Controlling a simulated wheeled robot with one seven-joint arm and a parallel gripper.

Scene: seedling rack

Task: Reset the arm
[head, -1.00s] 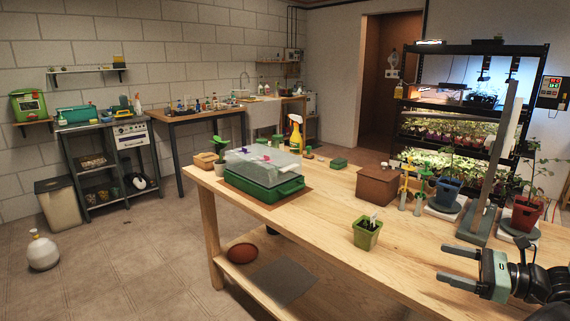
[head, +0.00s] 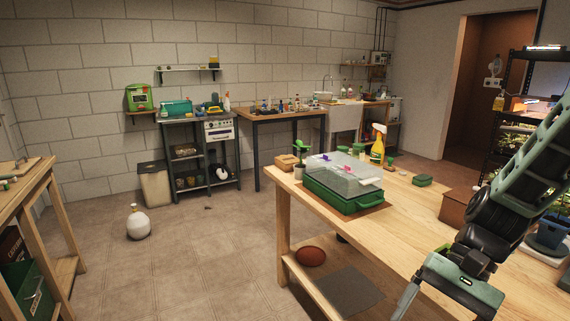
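My gripper (head: 432,292) hangs at the bottom of the head view, pointing down, at the front edge of the wooden workbench (head: 415,225). One finger shows and the rest is cut off by the frame edge, so I cannot tell how far apart the fingers are. No object shows in the visible part. My arm comes down from the upper right and hides the right part of the bench.
A green tray with a clear lid (head: 343,186), a yellow spray bottle (head: 378,143) and a brown box (head: 457,206) stand on the bench. Another wooden bench (head: 42,185) is at the left. A white round bottle (head: 138,222) stands on the otherwise open floor.

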